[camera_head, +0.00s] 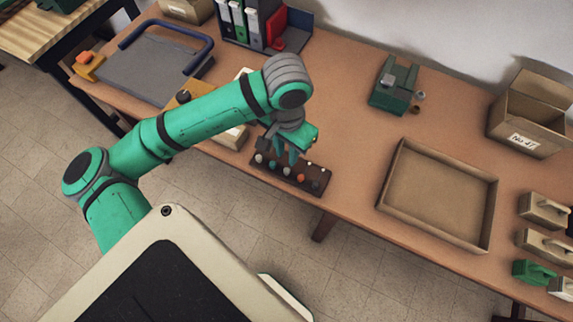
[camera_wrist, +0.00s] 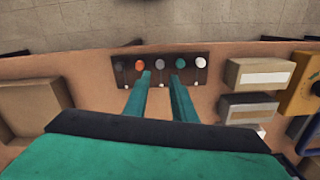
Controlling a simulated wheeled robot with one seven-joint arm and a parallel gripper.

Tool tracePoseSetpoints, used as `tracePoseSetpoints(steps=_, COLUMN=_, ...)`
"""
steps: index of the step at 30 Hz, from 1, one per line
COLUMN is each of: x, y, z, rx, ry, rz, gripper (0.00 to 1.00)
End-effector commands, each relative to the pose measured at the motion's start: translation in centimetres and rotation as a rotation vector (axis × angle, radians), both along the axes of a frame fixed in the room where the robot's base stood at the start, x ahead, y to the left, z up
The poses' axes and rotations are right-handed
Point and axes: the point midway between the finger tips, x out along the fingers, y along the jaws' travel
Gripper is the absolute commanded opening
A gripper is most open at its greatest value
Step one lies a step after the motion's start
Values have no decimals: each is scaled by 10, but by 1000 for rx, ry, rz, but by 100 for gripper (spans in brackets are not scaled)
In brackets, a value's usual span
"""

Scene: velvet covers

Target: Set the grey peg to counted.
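A dark brown peg board (camera_head: 320,192) lies near the front edge of the table; it also shows in the wrist view (camera_wrist: 160,54). Its pegs stand in a row: white, teal, grey, orange and dark. The grey peg (camera_wrist: 160,64) is the middle one; it also shows in the head view (camera_head: 286,171). My gripper (camera_head: 286,158) is above the board, pointing down. In the wrist view my gripper (camera_wrist: 160,74) is open, its fingertips apart on either side of the grey peg's line. Whether they touch any peg cannot be told.
The orange peg (camera_wrist: 139,64) and teal peg (camera_wrist: 180,63) flank the grey one closely. Small boxes (camera_wrist: 260,73) stand beside the board. An empty shallow tray (camera_head: 440,195) lies to the right in the head view, with clear tabletop (camera_head: 355,140) between.

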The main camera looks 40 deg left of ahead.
Motion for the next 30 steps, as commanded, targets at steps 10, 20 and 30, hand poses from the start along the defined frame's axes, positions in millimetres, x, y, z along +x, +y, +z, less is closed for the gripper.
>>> tracePoseSetpoints(steps=10, x=-1, y=0, z=-61, rx=-2, ry=1, rz=2, gripper=24)
tracePoseSetpoints(steps=20, x=0, y=0, z=-88, rx=-1, ry=-1, rz=1, gripper=24)
tracePoseSetpoints(steps=30, x=0, y=0, z=-88, rx=0, ry=-1, rz=1, gripper=7)
